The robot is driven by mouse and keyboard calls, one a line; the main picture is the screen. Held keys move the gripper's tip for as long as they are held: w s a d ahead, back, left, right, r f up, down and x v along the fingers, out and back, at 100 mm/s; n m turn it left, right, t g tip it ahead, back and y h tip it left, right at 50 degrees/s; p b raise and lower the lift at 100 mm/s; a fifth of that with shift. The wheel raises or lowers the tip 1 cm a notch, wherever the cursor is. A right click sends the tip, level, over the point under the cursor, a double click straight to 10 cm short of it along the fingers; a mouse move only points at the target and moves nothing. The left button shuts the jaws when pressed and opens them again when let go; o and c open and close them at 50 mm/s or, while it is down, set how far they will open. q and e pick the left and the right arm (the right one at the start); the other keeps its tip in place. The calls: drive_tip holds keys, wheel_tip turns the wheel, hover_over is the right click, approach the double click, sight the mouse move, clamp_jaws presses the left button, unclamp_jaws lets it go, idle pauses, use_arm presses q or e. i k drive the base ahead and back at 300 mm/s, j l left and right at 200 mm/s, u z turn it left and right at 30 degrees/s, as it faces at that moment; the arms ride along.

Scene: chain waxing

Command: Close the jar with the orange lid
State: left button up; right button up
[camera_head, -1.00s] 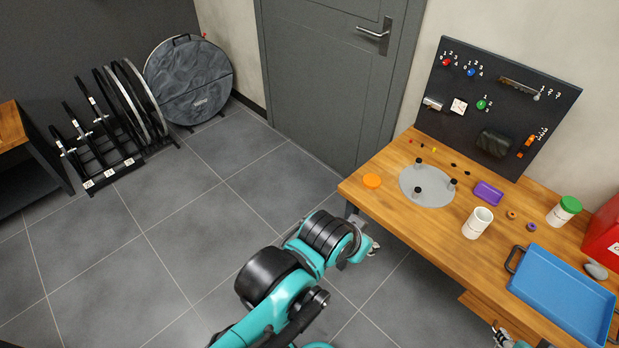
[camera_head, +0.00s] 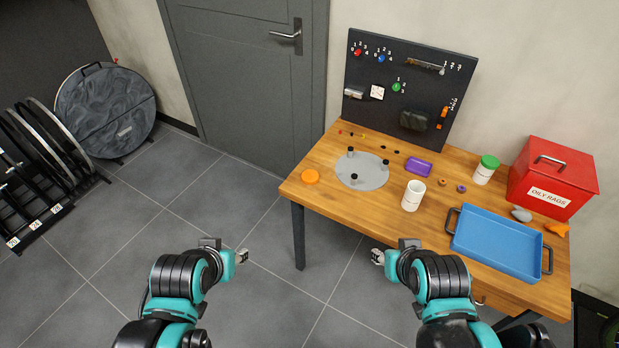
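The orange lid (camera_head: 310,176) lies flat near the left front corner of the wooden workbench. An open white jar (camera_head: 413,195) stands upright near the bench's front edge, with no lid on it. A second white jar (camera_head: 485,170) with a green lid stands farther back and to the right. My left gripper (camera_head: 243,256) is in front of the bench over the floor, apart from everything. My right gripper (camera_head: 377,257) is also in front of the bench, below its front edge, with nothing seen in it. Both fingertips are too small to judge their opening.
A grey disc with black posts (camera_head: 362,172) lies between lid and jar. A purple tray (camera_head: 419,166) and small rings are behind the jar. A blue tray (camera_head: 497,243), a red oily-rags box (camera_head: 553,178) and a black tool board (camera_head: 408,82) occupy the right and back.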

sight(413, 196)
drive_tip(key=i+j+z, duration=0.2)
drive_tip(key=i, duration=0.35)
drive_tip(key=i+j+z, duration=0.2)
drive_tip(key=i+j, duration=0.3)
